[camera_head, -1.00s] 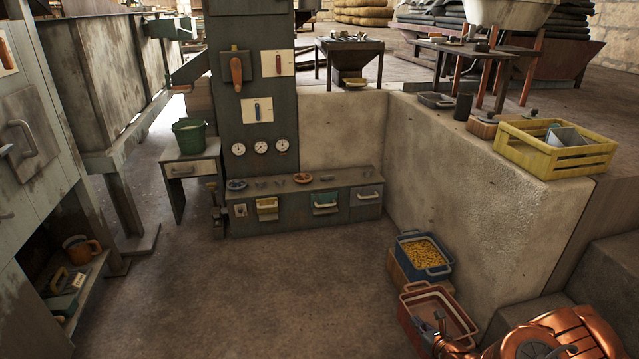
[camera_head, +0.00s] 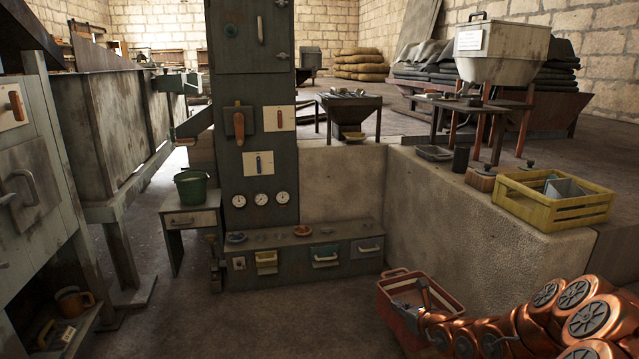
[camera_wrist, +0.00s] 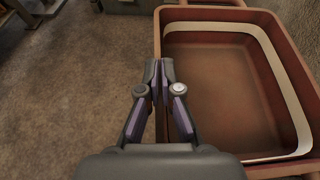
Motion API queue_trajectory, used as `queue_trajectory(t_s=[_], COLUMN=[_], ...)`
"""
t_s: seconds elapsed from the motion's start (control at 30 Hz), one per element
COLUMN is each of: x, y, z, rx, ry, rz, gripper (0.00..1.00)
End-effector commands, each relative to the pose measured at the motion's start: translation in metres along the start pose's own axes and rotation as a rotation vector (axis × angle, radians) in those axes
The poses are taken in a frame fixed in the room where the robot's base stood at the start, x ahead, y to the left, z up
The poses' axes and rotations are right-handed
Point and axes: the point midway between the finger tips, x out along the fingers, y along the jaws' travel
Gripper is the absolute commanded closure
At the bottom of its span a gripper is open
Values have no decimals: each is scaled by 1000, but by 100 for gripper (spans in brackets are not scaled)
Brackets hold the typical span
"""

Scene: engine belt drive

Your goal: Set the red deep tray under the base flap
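The red deep tray (camera_head: 448,296) is at lower right in the head view, beside the low stone wall. The wrist view shows its brown-red inside (camera_wrist: 225,85), empty where visible, with a pale band around the inner wall. My gripper (camera_wrist: 159,68) is closed on the tray's left rim, its fingertips almost together. In the head view my gripper is small and dark and hard to make out at the tray. The dark machine's base has a yellow flap (camera_head: 266,258), a teal flap (camera_head: 325,251) and a grey one (camera_head: 367,249); which is the base flap is unclear.
Open floor (camera_head: 270,325) lies before the machine base. A green bucket (camera_head: 192,187) stands on a small table at left. A yellow crate (camera_head: 552,207) sits on the stone ledge. A cabinet (camera_head: 30,190) bounds the left side.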

Motion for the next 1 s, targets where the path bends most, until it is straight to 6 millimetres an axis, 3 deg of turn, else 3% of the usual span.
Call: queue_trajectory(t_s=[0.1,0.43,0.6,1.0], x=[-10,-44,-66,-111], y=[8,31,41,54], z=[31,94,120,162], rx=[-8,-1,6,27], ry=[-7,-5,-5,-5], rz=[1,-9,-25,-73], gripper=[100,100,100,100])
